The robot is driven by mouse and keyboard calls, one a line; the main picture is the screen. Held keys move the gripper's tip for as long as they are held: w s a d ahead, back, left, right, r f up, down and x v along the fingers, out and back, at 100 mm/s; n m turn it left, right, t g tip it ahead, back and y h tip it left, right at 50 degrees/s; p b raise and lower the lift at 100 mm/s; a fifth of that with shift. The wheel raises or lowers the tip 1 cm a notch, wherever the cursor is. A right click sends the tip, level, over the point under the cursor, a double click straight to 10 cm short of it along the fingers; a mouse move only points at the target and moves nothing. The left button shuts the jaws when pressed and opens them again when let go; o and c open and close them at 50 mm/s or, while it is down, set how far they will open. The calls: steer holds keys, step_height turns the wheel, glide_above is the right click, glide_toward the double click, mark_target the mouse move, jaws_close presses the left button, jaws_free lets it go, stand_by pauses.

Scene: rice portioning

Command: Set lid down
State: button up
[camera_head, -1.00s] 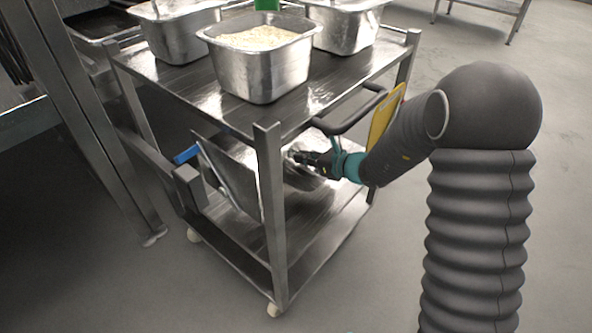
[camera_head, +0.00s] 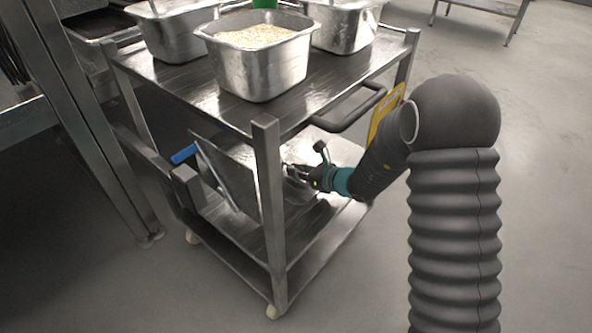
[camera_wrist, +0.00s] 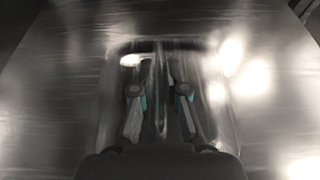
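The metal lid (camera_wrist: 212,122) shows in the wrist view as a shiny rounded rectangle below my gripper (camera_wrist: 159,90). The two fingers stand apart, with a thin raised strip, perhaps the lid's handle, between them. I cannot see them pressing on it. In the head view my gripper (camera_head: 287,167) is low, between the cart's two shelves, just above the lower shelf (camera_head: 308,243). The lid is mostly hidden there by the cart post and gripper, and whether it fully rests on the shelf is unclear.
A steel cart's top shelf (camera_head: 190,86) holds a rice-filled pan (camera_head: 258,66) and two other metal pans (camera_head: 172,35) (camera_head: 345,28). A cart post (camera_head: 269,205), a tilted metal sheet (camera_head: 228,172) and a handle (camera_head: 350,112) are close to my arm. A yellow board (camera_head: 386,117) hangs at the right.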

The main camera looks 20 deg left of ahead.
steer(key=shift+o, duration=1.3)
steer(key=shift+r, duration=0.15)
steer(key=v, duration=1.2)
steer(key=shift+p, duration=0.4)
steer(key=s+d+r+n+g+h, duration=0.1)
steer(key=s+d+r+n+g, duration=0.15)
steer(key=s+r+n, duration=0.35)
steer(key=s+d+r+n+g+h, duration=0.1)
steer(key=s+d+r+n+h, duration=0.15)
steer(key=s+r+n, duration=0.45)
steer(key=s+d+r+n+t+h, duration=0.1)
steer(key=s+d+n+h, duration=0.3)
steer(key=d, duration=0.6)
steer(key=s+d+r+n+t+h, duration=0.2)
steer(key=s+d+n+h, duration=0.3)
steer(key=s+d, duration=0.3)
steer(key=d+t, duration=0.1)
steer(key=d, duration=0.1)
steer(key=shift+s+d+r, duration=0.3)
steer(key=shift+s, duration=0.1)
